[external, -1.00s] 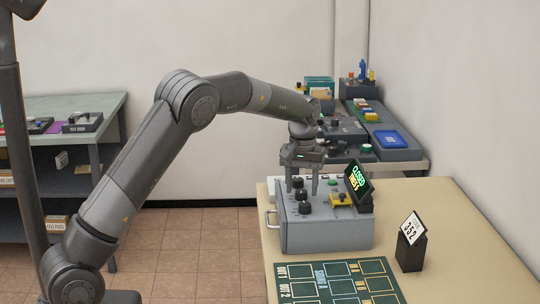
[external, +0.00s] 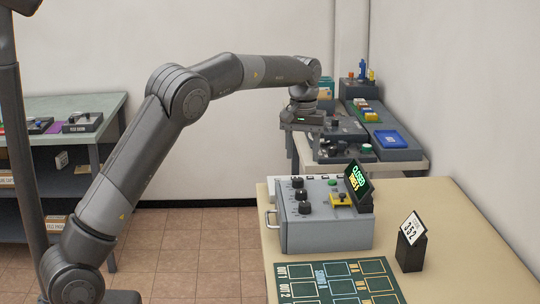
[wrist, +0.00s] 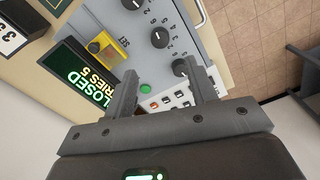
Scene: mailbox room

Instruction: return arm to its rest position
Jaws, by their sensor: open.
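My gripper (external: 303,130) hangs in the air above the back of the grey control box (external: 325,235). In the wrist view its two fingers (wrist: 163,85) are spread apart with nothing between them. The grey box, with black knobs (wrist: 159,37), a green button (wrist: 145,88) and a yellow part (wrist: 104,46), lies below and apart from the fingers. My arm rises from the left, bends at a high elbow and reaches right.
A display (external: 357,183) reading CLOSED stands on the box. The beige table (external: 460,240) also holds a number sign (external: 411,248) and a green mat (external: 338,283). Another table behind bears devices and a blue tray (external: 392,139). A shelf (external: 82,105) stands at left.

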